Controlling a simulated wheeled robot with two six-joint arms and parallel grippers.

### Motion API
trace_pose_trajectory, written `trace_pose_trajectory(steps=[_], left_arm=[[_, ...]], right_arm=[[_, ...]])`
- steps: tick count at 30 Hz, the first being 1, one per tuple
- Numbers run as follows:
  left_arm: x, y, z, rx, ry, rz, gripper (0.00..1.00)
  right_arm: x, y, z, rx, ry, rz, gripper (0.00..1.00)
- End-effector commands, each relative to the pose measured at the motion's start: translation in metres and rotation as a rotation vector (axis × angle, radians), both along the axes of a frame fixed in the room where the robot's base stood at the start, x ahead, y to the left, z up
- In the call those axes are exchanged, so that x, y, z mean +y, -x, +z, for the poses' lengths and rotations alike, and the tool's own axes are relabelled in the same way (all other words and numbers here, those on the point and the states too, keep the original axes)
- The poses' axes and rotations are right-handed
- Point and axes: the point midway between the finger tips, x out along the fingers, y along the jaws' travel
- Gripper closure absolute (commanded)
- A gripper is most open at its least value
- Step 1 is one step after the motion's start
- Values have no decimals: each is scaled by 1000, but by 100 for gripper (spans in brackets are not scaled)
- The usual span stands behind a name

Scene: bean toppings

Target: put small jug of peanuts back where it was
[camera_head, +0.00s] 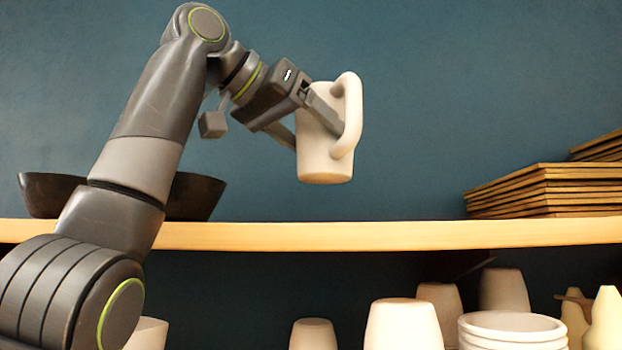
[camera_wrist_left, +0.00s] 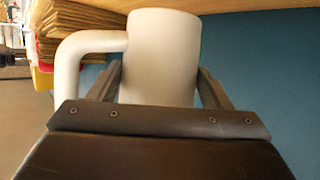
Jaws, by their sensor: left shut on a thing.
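The small jug (camera_head: 318,155) is white with a handle on its right side in the head view. It is held in the air above the wooden shelf, nearly upright with a slight tilt. My left gripper (camera_head: 312,125) is shut on the jug's body, one finger on each side. In the left wrist view the jug (camera_wrist_left: 162,55) stands between the fingers of the left gripper (camera_wrist_left: 158,88), its handle to the left. The jug's contents are hidden. My right gripper is not in view.
A wooden shelf (camera_head: 400,235) runs across the head view. A dark bowl (camera_head: 198,196) stands on it at the left, and stacked brown boards (camera_head: 535,188) at the right. The shelf between them is clear. Below are upturned white cups (camera_head: 403,325) and stacked white dishes (camera_head: 512,330).

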Motion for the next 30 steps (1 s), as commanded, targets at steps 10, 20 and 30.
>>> trace_pose_trajectory(steps=[10, 20, 30], left_arm=[[0, 0, -27, 0, -1, -1, 58], [0, 0, -50, -1, -1, 0, 58], [0, 1, -65, -1, -1, 0, 58]], right_arm=[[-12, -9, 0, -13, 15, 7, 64], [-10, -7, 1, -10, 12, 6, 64], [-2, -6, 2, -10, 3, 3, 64]])
